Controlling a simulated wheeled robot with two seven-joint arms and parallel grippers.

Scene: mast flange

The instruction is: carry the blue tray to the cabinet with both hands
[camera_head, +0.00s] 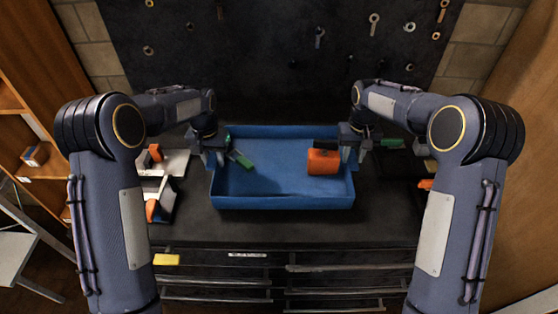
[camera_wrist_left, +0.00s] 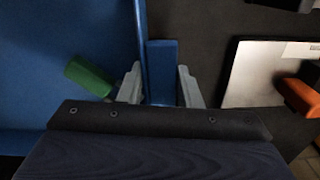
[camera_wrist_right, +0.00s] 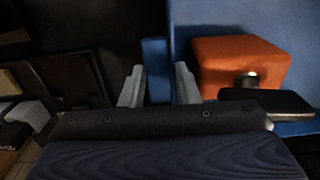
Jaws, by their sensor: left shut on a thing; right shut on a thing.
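The blue tray (camera_head: 282,201) rests on the dark top of the drawer bench, level. It holds a green piece (camera_head: 241,160) at its left side and an orange block (camera_head: 322,162) with a black part at its right side. My left gripper (camera_head: 214,157) is at the tray's left end; in the left wrist view its fingers (camera_wrist_left: 159,85) are shut around the blue handle there. My right gripper (camera_head: 354,152) is at the right end; in the right wrist view its fingers (camera_wrist_right: 158,88) are shut around the other blue handle.
The dark bench top (camera_head: 280,230) has bare room in front of the tray. A pale metal-and-orange item (camera_head: 170,165) lies to its left. Other items lie to its right, partly behind my arm. A dark pegboard (camera_head: 270,50) stands behind. A wooden shelf (camera_head: 20,130) is at far left.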

